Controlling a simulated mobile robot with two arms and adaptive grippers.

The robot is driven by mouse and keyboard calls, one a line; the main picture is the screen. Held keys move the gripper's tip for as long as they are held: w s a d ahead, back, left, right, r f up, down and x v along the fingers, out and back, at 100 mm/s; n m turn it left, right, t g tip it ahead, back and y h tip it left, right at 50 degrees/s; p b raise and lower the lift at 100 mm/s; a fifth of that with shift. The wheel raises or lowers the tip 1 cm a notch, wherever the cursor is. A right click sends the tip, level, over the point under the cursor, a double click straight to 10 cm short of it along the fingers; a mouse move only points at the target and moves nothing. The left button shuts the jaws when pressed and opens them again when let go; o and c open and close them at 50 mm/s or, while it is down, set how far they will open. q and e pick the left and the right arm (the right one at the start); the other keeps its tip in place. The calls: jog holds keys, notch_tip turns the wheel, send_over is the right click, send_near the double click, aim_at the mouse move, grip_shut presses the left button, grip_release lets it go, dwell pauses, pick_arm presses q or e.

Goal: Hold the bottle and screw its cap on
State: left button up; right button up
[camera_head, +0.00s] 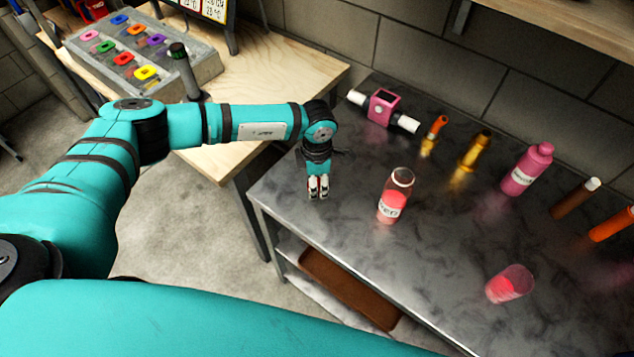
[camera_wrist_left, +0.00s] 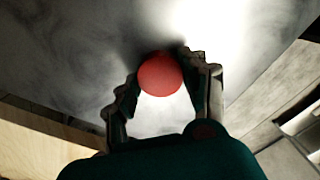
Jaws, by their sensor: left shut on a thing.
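My left gripper (camera_head: 318,187) is over the left front part of the dark metal table, fingers pointing down. In the left wrist view it is shut on a round red cap (camera_wrist_left: 160,75) held between its fingertips. The clear bottle (camera_head: 396,195) with red liquid and a white label stands upright on the table, to the right of the gripper and apart from it. Its top appears to have no cap on it. My right gripper is not in view.
A clear cup (camera_head: 510,284) with red contents stands near the table's front. Behind are a pink and white device (camera_head: 382,107), an orange-tipped item (camera_head: 434,135), a gold piece (camera_head: 475,151), a pink bottle (camera_head: 527,168) and a brown tube (camera_head: 575,198). The wall closes the back.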

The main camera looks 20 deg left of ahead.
pick_arm(q)
jog(key=shift+r, duration=0.45)
notch_tip(320, 180, up, 2)
jog(key=shift+b, duration=0.7)
jog(key=s+d+b, duration=0.1)
jog(key=s+d, duration=0.2)
jog(key=s, duration=0.1)
jog(key=s+d+r+b, duration=0.1)
jog(key=s+d, duration=0.2)
jog(key=s, duration=0.1)
jog(key=s+d+r+b, duration=0.1)
jog(key=s+d+b, duration=0.1)
jog(key=s+d, duration=0.1)
jog(key=shift+s+d, duration=0.25)
jog(key=shift+s, duration=0.3)
jog(key=shift+s+d, duration=0.15)
jog(key=shift+s, duration=0.15)
